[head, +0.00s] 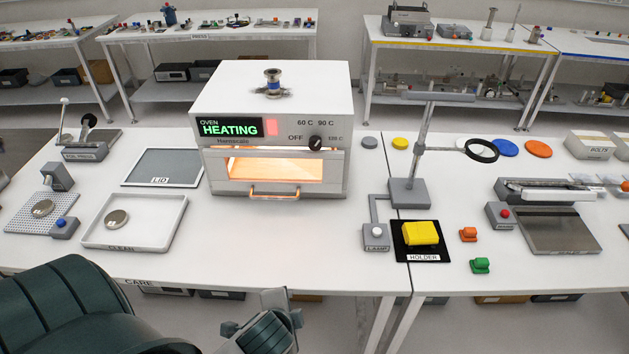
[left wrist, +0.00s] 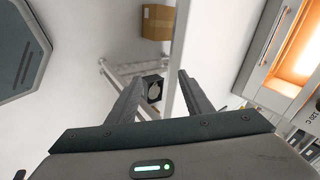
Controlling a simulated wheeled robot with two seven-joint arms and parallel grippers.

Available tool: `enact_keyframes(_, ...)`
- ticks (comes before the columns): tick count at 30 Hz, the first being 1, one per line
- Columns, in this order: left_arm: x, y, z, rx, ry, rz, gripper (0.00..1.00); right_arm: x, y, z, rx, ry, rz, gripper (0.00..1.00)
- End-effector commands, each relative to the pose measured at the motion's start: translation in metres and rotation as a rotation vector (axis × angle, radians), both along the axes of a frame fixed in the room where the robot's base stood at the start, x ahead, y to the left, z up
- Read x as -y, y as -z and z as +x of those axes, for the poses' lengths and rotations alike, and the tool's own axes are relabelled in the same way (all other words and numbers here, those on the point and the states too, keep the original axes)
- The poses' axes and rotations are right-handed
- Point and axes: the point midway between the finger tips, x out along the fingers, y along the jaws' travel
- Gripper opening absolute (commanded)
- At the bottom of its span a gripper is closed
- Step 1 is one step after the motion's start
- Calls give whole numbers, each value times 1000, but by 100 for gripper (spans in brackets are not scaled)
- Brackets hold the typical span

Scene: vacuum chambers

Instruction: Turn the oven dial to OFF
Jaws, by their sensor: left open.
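The oven (head: 270,130) stands at the back middle of the white table. Its green display reads HEATING and a red light glows beside it. The black dial (head: 315,142) is at the right of the front panel, with OFF, 60 C, 90 C and 120 C marked around it; its exact setting is too small to tell. The oven window glows orange, and it also shows at the right of the left wrist view (left wrist: 293,52). My left gripper (head: 283,305) is in front of the table's front edge, well short of the dial. Its fingers are apart and empty in the left wrist view (left wrist: 155,82).
A tray labelled CLEAN (head: 172,237) and the LID (head: 162,167) lie left of the oven. A magnifier stand (head: 410,190), a lamp switch (head: 376,237) and a yellow block (head: 420,233) on a black holder stand to the right. Table before the oven is clear.

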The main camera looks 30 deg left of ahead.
Motion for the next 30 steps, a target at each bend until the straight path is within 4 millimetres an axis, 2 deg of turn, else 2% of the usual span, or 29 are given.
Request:
enact_keyframes(3,-12,-17,28,35,111,161,46,1,48,-12,-25,-3,-2,31)
enact_keyframes(8,-28,-48,66,71,271,434,46,5,114,-37,-52,-8,-5,31)
enact_keyframes(15,-44,-106,117,84,465,877,46,13,197,-95,-94,-18,-11,31)
enact_keyframes(21,-51,-157,149,51,566,1243,46,24,243,-152,-125,-25,-16,31)
enact_keyframes(25,-51,-183,161,20,597,1422,46,30,259,-181,-139,-29,-19,31)
enact_keyframes(30,-51,-200,169,-12,613,1549,46,34,267,-202,-146,-32,-20,31)
